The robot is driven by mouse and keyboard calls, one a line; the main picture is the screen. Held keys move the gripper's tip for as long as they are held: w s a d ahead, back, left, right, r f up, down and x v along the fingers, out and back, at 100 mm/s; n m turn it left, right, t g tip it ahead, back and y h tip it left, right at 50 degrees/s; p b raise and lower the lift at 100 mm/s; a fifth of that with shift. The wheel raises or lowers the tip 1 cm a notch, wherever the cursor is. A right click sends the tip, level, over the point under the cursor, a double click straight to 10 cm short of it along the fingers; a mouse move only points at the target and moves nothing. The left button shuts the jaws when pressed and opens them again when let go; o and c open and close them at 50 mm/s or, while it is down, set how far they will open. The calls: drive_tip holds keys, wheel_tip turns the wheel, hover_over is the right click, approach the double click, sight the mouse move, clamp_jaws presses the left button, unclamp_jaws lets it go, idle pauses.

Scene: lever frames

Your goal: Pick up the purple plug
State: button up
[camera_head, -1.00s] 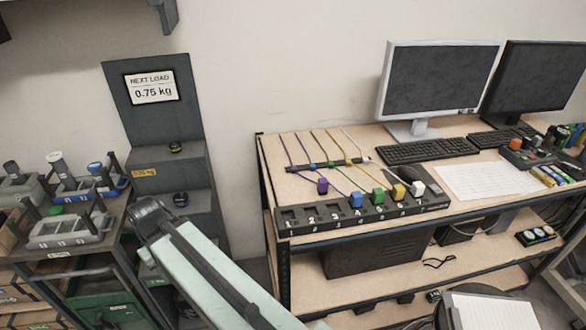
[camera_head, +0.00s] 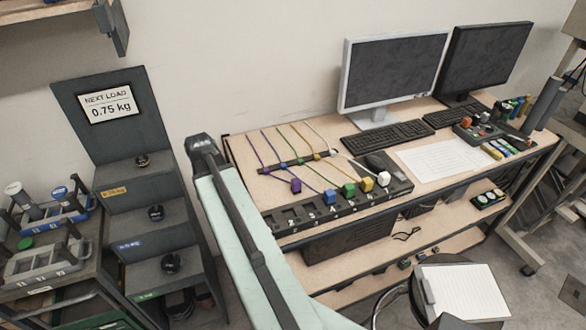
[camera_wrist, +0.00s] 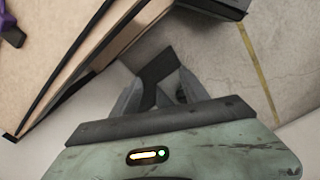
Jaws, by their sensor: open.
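The purple plug (camera_head: 296,186) lies on the wooden table, just behind the black numbered socket strip (camera_head: 310,213), with a purple cable running up behind it. Part of a purple thing, probably the plug, shows at the top left edge of the wrist view (camera_wrist: 12,28). My gripper (camera_wrist: 158,80) is open and empty in the wrist view, over the floor beside the table edge. In the head view my arm rises at the left of the table; the gripper fingers cannot be made out there.
Blue (camera_head: 330,197), green (camera_head: 348,190), yellow (camera_head: 366,184) and white (camera_head: 383,179) plugs sit at the strip. Keyboards and monitors (camera_head: 393,72) stand farther right. A stepped grey stand (camera_head: 135,180) is at the left, and a chair (camera_head: 455,292) at front right.

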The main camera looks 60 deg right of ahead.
drive_tip(key=s+d+r+n+p, duration=0.1)
drive_tip(key=s+d+r+p, duration=0.2)
drive_tip(key=d, duration=0.4)
drive_tip(key=s+d+r+n+p, duration=0.1)
drive_tip(key=s+d+r+n, duration=0.1)
drive_tip(key=s+d+r, duration=0.35)
drive_tip(key=n+p, duration=0.2)
drive_tip(key=p, duration=0.1)
hover_over(296, 180)
drive_tip(key=shift+w+a+r, duration=0.25)
drive_tip(key=shift+w+r, duration=0.05)
drive_tip(key=shift+r, duration=0.1)
drive_tip(key=shift+s+d, duration=0.2)
drive_tip(key=shift+s, duration=0.1)
wheel_tip(296, 180, down, 8)
drive_tip(key=b, duration=0.8)
drive_tip(key=shift+f+b, duration=0.2)
drive_tip(key=shift+b, duration=0.2)
drive_tip(key=shift+r, duration=0.15)
clamp_jaws()
